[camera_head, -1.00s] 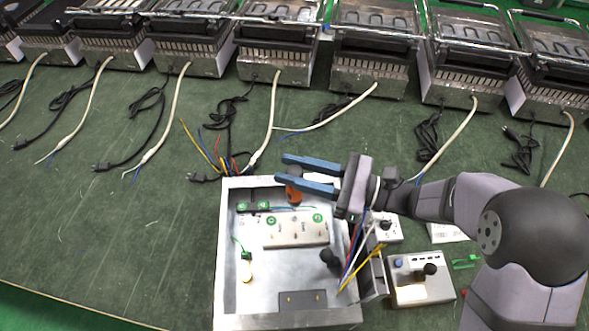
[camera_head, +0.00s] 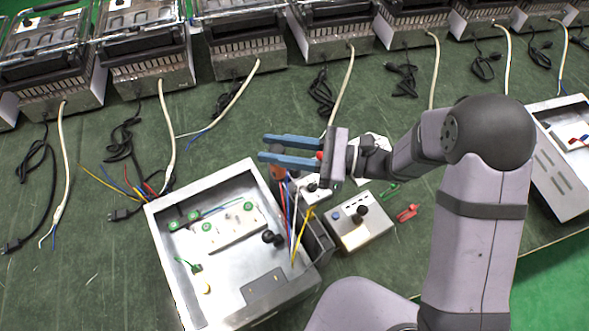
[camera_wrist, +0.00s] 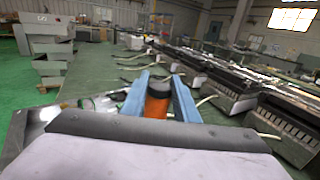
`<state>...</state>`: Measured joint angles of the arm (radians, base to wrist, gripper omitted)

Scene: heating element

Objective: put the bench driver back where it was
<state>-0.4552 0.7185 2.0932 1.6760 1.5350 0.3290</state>
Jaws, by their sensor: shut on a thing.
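The bench driver, with an orange and black handle, is between the two blue fingers of my gripper (camera_head: 268,150). In the wrist view the driver (camera_wrist: 156,100) sits between the fingertips (camera_wrist: 159,78), black end up and orange below. In the head view only a small orange-brown part of the driver (camera_head: 278,173) shows under the fingers. My gripper is shut on it, raised near the back right corner of the open metal box (camera_head: 165,262). The driver's lower end is hidden.
A control box (camera_head: 360,230) with a black knob stands right of the metal box. A green clip (camera_head: 389,191) and red clip (camera_head: 406,213) lie beside it. Heaters with cords line the back. Another metal housing (camera_head: 560,160) stands at right.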

